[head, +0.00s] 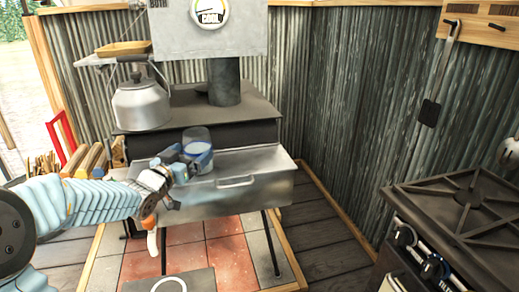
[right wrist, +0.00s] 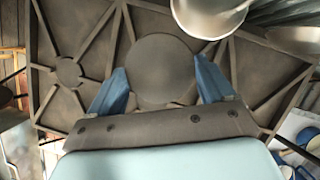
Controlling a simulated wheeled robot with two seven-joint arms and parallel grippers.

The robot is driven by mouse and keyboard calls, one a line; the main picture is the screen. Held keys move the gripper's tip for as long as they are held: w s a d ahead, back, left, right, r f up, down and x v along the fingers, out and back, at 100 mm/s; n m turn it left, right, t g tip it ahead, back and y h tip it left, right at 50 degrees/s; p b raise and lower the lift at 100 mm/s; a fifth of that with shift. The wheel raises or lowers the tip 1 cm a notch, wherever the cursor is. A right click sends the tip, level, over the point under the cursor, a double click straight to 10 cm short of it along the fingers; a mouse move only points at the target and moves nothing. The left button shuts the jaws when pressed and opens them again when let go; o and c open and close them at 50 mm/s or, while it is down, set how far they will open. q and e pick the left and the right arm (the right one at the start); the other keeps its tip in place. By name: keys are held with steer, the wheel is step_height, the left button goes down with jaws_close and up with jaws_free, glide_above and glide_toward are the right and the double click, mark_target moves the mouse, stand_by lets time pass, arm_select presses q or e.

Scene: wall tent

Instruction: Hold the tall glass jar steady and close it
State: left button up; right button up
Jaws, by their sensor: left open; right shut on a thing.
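The tall glass jar (head: 198,138) stands upright on the metal front box of the wood stove in the head view. It is clear, with a bluish lower part, and no lid shows on it. My left gripper (head: 186,160) is open at the jar's left side, its blue fingers close against the lower half; contact cannot be told. In the right wrist view, my right gripper (right wrist: 163,88) has its two blue fingers on either side of a flat, round, dark grey lid (right wrist: 163,66) and is shut on it. The right gripper is outside the head view.
A kettle (head: 141,104) stands on the wood stove's top (head: 190,112), beside the stovepipe (head: 224,82). A gas cooker (head: 450,215) is at the right. In the right wrist view, a dark grate (right wrist: 60,28) lies behind the lid, with a pale round vessel (right wrist: 208,15) at the top.

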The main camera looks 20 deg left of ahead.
arm_select(q)
steer(key=w, duration=0.4)
steer(key=shift+w+d+f+p, duration=0.15)
steer(key=shift+w+p, duration=0.1)
steer(key=shift+p, duration=0.15)
arm_select(e)
steer(key=shift+r, duration=0.45)
arm_select(q)
steer(key=c, duration=1.4)
steer(key=shift+r, duration=0.2)
